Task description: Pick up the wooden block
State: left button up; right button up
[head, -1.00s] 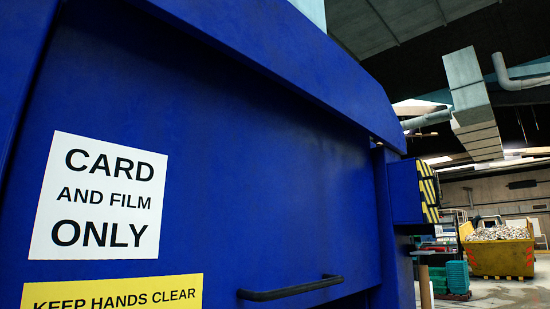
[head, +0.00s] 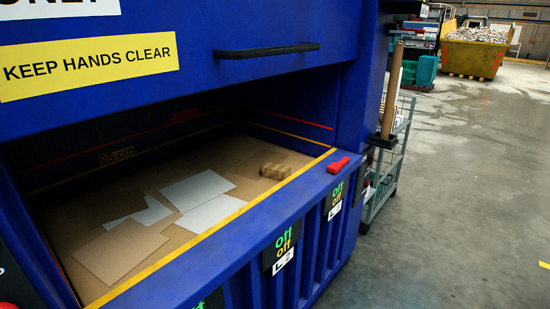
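A small light-brown block (head: 275,171) lies at the right end of the open chamber of the blue machine, just behind the yellow front edge. It looks grooved or made of several parts, and I cannot tell for sure that it is wood. A long upright wooden piece (head: 391,92) stands outside the machine's right side, with its lower end at a dark bracket (head: 382,141). Neither of my grippers is in the head view.
The blue machine (head: 190,60) has a raised door with a black handle (head: 266,50). Brown and white sheets (head: 192,190) lie in the chamber. A red object (head: 339,164) rests on the front ledge. A wire cart (head: 385,180) stands at right; open floor (head: 460,200) lies beyond.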

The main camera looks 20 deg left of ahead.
aim_at(273, 171)
jog(key=i+l+u, duration=0.35)
jog(key=i+l, duration=0.2)
jog(key=l, duration=0.15)
jog(key=i+l+u, duration=0.2)
jog(key=l, duration=0.2)
jog(key=i, duration=0.05)
